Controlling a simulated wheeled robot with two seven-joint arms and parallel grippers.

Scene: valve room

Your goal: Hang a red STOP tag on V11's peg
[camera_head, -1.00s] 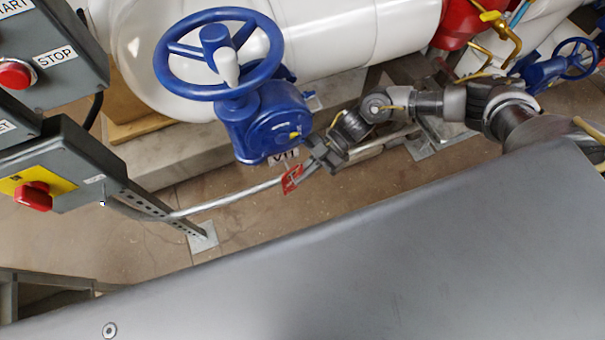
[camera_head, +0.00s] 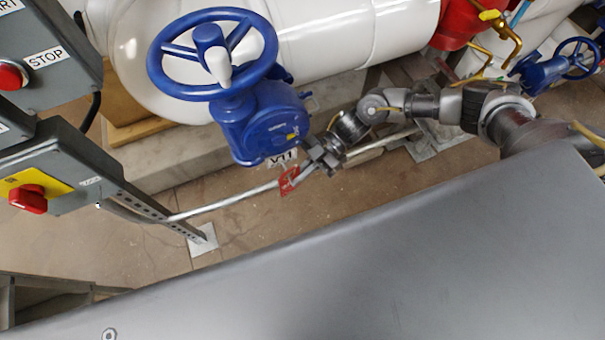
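The valve V11 is a blue gearbox (camera_head: 262,125) with a blue handwheel (camera_head: 212,55) on top. Its white V11 label (camera_head: 283,157) shows just below the gearbox. A red tag (camera_head: 289,181) is at the tip of my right gripper (camera_head: 306,170), just below the label. The gripper's fingers appear closed on the tag. The peg cannot be made out; it may be hidden near the label and gripper. I cannot tell whether the tag touches anything else. My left gripper is not in view.
Grey control boxes with a STOP button (camera_head: 10,76) and a red switch (camera_head: 28,198) stand at the left. A metal conduit (camera_head: 225,202) runs low behind the tag. White pipes (camera_head: 340,40) lie behind the valve. A second blue valve (camera_head: 545,72) is at the far right.

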